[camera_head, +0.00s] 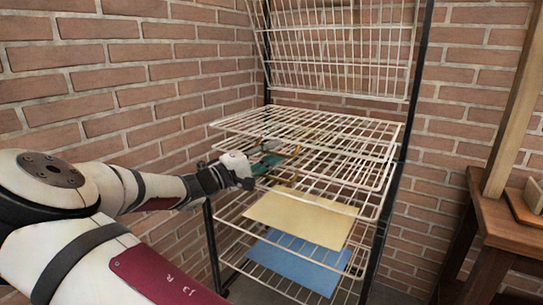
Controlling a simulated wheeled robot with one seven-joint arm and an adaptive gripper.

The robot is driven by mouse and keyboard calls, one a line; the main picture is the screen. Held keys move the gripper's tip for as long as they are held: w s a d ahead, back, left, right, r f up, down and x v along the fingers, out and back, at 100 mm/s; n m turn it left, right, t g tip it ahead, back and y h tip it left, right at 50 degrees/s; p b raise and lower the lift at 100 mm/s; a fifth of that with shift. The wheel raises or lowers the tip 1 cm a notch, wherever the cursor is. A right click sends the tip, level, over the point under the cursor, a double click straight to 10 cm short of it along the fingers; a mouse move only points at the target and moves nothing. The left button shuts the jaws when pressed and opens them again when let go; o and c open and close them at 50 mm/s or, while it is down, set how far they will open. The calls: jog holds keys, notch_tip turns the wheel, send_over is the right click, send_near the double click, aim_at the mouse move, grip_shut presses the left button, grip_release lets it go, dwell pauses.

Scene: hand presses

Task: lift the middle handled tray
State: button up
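A wire rack (392,137) stands by the brick wall and holds flat coloured pieces at different heights. A teal piece (266,163) is just under the top wire shelf, with a tan part (292,151) beside it. A beige flat piece (302,217) lies lower, and a blue one (291,263) lies lowest. The beige piece is between the other two in height. No handle shows clearly on any of them. My gripper (252,178) is at the rack's left side, close to the teal piece. I cannot tell whether it touches it or whether its fingers are open.
Dark posts (394,165) and wire shelves close around the gripper. A tilted wire panel (337,45) rises at the rack's back. A wooden table (500,222) stands at the right. The brick wall is close on the left.

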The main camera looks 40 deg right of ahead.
grip_shut()
jog(key=shift+r, duration=0.1)
